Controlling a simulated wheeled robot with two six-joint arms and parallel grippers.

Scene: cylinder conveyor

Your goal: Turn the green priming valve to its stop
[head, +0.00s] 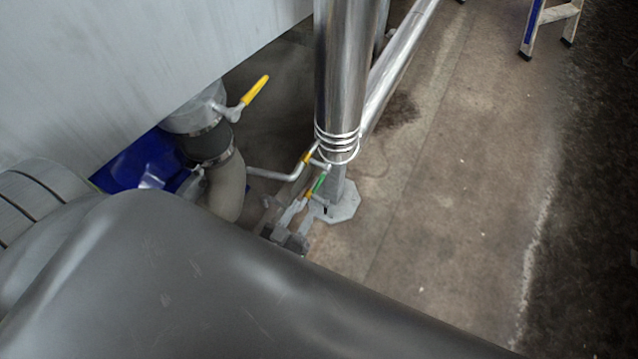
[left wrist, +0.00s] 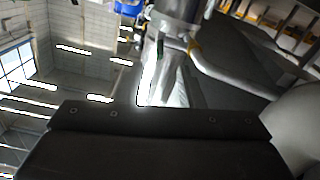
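The green priming valve's handle (head: 319,184) is a small green lever low beside the foot of the shiny metal post in the head view. A small yellow part shows just below it. My left gripper (head: 303,203) shows small, just below and left of the green handle, its grey fingers pointing up toward it. I cannot tell whether it touches the handle or how far its fingers are apart. My dark arm hides much of the area below. My right gripper is not in view.
The metal post (head: 346,75) stands close behind the handle. A yellow-handled lever (head: 256,89) sits on a pipe up left, and a bent pipe with a yellow sleeve (head: 308,155) lies nearby. A big grey tank (head: 130,60) bounds the left. Floor is open at right; a stepladder (head: 533,28) stands beyond.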

